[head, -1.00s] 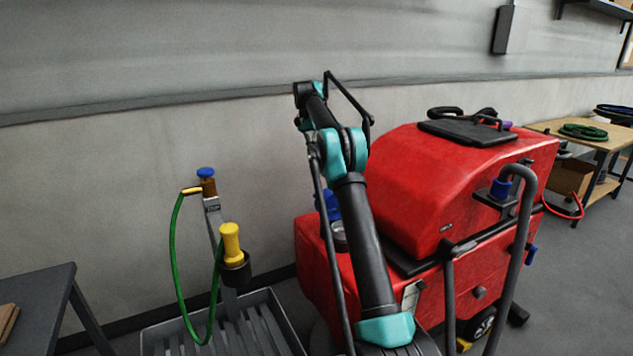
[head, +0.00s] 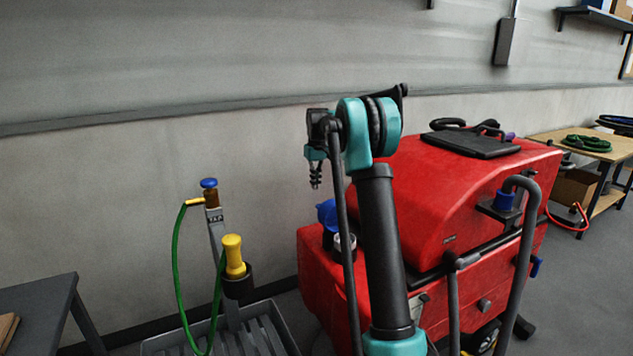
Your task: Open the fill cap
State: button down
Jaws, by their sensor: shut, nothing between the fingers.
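The red scrubber machine (head: 440,210) stands right of centre. At its left end a blue cap (head: 326,213) stands up from the low red deck, beside and behind a round pale-rimmed fitting (head: 346,243). My arm passes in front and partly hides both, so I cannot tell for sure how the cap sits on its opening. My gripper (head: 315,184) hangs pointing down, shut and empty. In the picture its tips are just above and left of the blue cap; a gap shows between them.
A second blue cap (head: 503,200) sits by the machine's grey handle (head: 525,240). A black lid (head: 470,143) lies on top. At left stand a tap post with a green hose (head: 175,260), a yellow-handled tool (head: 234,255) and a grey tray (head: 270,320).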

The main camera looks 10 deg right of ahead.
aim_at(331, 215)
jog(key=s+d+f, duration=0.1)
jog(key=s+f, duration=0.2)
jog(key=f, duration=0.2)
jog(key=shift+s+f, duration=0.15)
dwell(0.4)
jog(key=shift+s+d+r, duration=0.2)
jog(key=shift+s+r, duration=0.2)
jog(key=shift+s, duration=0.1)
jog(key=shift+s+d+r, duration=0.2)
jog(key=shift+s+r, duration=0.2)
jog(key=shift+s, duration=0.05)
